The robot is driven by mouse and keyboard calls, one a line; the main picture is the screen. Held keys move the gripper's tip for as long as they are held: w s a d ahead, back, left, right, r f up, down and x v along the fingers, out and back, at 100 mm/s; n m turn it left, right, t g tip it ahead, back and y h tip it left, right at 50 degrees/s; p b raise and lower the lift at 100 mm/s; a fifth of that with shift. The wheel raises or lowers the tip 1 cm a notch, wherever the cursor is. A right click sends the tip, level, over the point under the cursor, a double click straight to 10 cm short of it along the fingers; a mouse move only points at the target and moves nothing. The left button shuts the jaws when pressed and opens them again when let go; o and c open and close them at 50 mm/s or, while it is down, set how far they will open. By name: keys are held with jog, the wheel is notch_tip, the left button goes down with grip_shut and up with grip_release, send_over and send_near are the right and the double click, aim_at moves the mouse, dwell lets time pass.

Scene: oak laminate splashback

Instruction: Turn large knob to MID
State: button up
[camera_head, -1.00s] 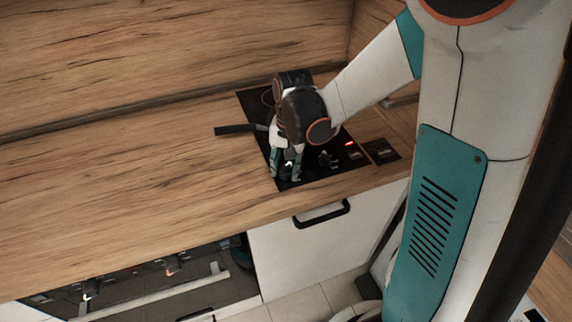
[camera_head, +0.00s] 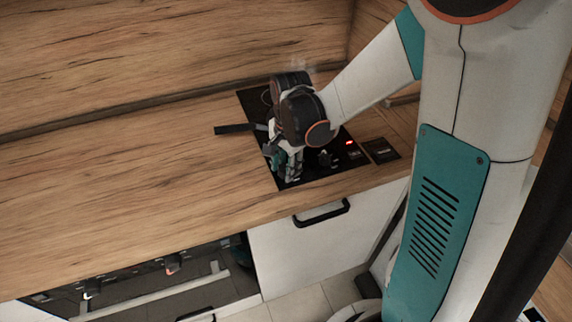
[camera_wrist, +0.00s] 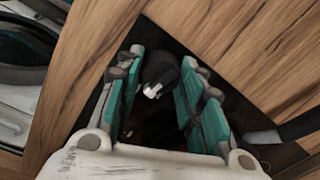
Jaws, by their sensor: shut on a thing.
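The large knob (camera_wrist: 162,70) is black and round with a pale mark on its near side. In the wrist view it sits between the teal fingertips. My gripper (camera_wrist: 158,72) points down at the cooktop and is shut on the knob. In the head view my gripper (camera_head: 284,168) is over the front left of the black cooktop (camera_head: 320,177), and the wrist and fingers hide most of the knob. I cannot read any MID marking.
A second dark control (camera_head: 325,159) stands just right of my gripper. A small red light (camera_head: 349,143) glows beyond it. A dark pan handle (camera_head: 233,129) sticks out left over the wooden counter (camera_head: 130,185).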

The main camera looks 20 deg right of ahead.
dwell(0.3)
jog(key=o, duration=1.1)
jog(key=shift+c, duration=0.2)
notch_tip(320, 180, up, 12)
jog(key=shift+s, duration=0.4)
jog(key=shift+d, duration=0.1)
jog(key=s+r+n+t, duration=0.3)
jog(key=s+n+t, duration=0.3)
jog(key=s+n, duration=0.7)
jog(key=shift+s+r+t, duration=0.3)
jog(key=shift+s+r, duration=0.1)
jog(key=shift+s, duration=0.1)
